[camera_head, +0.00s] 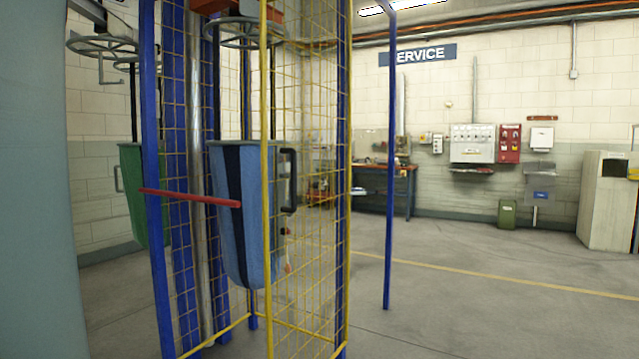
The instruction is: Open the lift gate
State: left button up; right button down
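The lift is a tall cage of blue posts (153,220) and yellow wire mesh in the left half of the head view. A yellow-framed mesh panel (308,250) stands upright on its right side; I cannot tell for certain whether this is the gate. A red bar (190,197) runs roughly level from the front left blue post across the cage front, in front of a blue sling bag (238,225). The bag hangs upright under a round metal ring (245,35) and has a black handle (291,180). Neither of my grippers is in view.
A green bag (131,195) hangs behind the cage at left. A large grey-blue surface (35,180) fills the left edge. A workbench (385,180), green bin (508,214) and pale cabinet (605,200) stand at the back. The floor at right is clear.

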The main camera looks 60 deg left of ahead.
aim_at(286, 210)
jog(key=u, duration=2.5)
jog(key=i+l+u, duration=0.15)
jog(key=u, duration=0.2)
jog(key=i+l+u, duration=0.15)
jog(key=l+u, duration=0.6)
jog(key=i, duration=0.05)
